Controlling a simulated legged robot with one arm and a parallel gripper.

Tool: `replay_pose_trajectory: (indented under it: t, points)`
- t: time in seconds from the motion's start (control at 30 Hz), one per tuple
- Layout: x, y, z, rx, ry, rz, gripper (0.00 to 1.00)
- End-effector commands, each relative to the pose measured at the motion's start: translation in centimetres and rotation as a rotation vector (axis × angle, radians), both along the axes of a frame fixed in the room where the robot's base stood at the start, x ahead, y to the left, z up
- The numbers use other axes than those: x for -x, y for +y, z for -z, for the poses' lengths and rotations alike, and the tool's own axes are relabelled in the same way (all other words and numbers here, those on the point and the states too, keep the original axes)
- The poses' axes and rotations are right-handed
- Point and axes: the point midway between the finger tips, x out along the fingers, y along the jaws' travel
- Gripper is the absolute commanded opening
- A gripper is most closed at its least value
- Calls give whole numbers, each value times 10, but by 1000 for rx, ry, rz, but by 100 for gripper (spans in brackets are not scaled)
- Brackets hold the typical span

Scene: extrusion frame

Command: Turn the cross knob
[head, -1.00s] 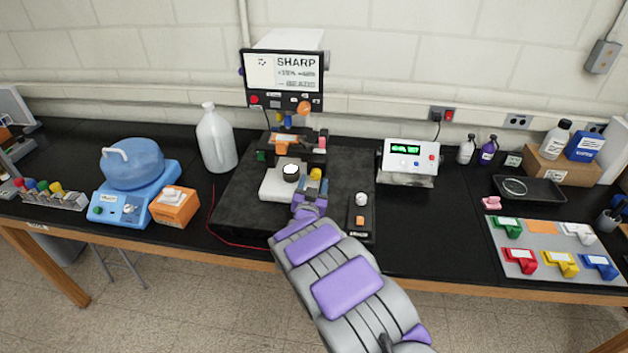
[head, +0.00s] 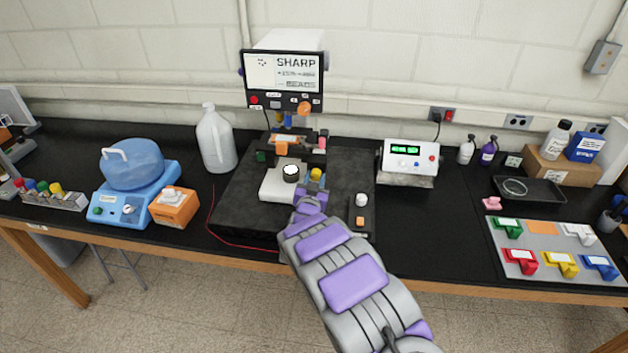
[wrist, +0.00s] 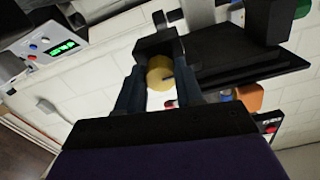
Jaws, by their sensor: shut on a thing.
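A yellow knob (head: 316,174) shows at the front right of the white stage (head: 275,184) in the head view. In the wrist view the yellow knob (wrist: 158,70) sits between the two dark fingers of my gripper (wrist: 158,62). My gripper (head: 312,188) is shut on it. Its cross shape cannot be made out, because the fingers and my wrist cover part of it.
The dark platform (head: 240,220) carries the display unit (head: 284,80) behind the stage. A small black box with a white button (head: 361,199) is close on the right of my arm. A meter (head: 410,158) stands further right.

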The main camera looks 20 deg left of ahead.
Motion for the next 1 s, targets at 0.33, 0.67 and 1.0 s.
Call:
replay_pose_trajectory:
  t: [0.33, 0.67, 1.0]
  points:
    - [0, 0, 0, -12, 3, -1, 6]
    - [0, 1, -1, -252, 57, 0, 6]
    - [0, 1, -2, -297, 68, -1, 6]
